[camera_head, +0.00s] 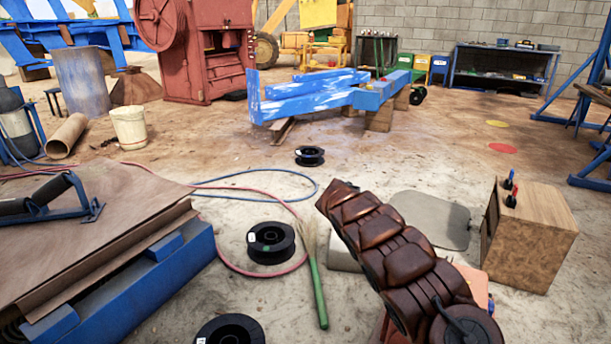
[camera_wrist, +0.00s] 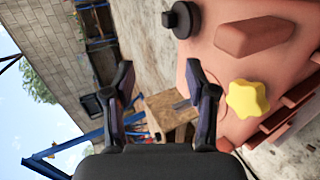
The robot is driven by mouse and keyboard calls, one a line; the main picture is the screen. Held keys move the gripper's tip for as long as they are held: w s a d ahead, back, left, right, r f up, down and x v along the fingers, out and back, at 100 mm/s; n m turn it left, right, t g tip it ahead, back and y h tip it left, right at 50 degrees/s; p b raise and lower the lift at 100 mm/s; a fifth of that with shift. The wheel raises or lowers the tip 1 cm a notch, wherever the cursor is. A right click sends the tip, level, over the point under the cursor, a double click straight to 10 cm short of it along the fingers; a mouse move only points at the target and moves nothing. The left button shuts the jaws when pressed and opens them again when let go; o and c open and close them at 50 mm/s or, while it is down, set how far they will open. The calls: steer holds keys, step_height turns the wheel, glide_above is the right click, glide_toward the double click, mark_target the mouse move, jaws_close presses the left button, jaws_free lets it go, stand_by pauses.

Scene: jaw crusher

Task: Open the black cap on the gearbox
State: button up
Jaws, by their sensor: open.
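The gearbox (camera_wrist: 225,60) is a salmon-coloured housing on the right of the wrist view. The black cap (camera_wrist: 181,19) is a round knob on its upper left edge. A yellow star-shaped knob (camera_wrist: 247,98) sits lower on the same housing. My gripper (camera_wrist: 160,76) is open and empty, its two dark fingers spread apart. The right finger is in front of the gearbox's left edge; the black cap shows above that fingertip, outside the gap. In the head view only an orange-salmon part (camera_head: 474,284) shows, probably the gearbox, largely hidden; I cannot make out the cap there.
A wooden box (camera_head: 530,235) with small tools on top stands at the right. A broom (camera_head: 316,275) and a black spool (camera_head: 271,242) lie on the floor, with hoses around them. A blue bench (camera_head: 150,270) is at the left.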

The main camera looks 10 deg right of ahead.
steer(key=s+a+r+y+p, duration=0.15)
steer(key=s+r+p, duration=0.35)
steer(key=r, duration=0.6)
steer(key=s+a+r+n+t+y+p, duration=0.15)
steer(key=s+r+p, duration=0.25)
steer(key=r+p, duration=0.5)
steer(key=s+a+r+m+p, duration=0.15)
steer(key=s+r+p, duration=0.3)
steer(key=r, duration=0.75)
steer(key=s+a+r+n+t+y+p, duration=0.5)
steer(key=s+a+r+n+p, duration=0.3)
steer(key=s+a+r+p, duration=1.1)
steer(key=s+a+y+p, duration=0.1)
steer(key=a+p, duration=0.3)
steer(key=p, duration=0.2)
steer(key=shift+s+r+y, duration=0.3)
steer(key=shift+c, duration=0.2)
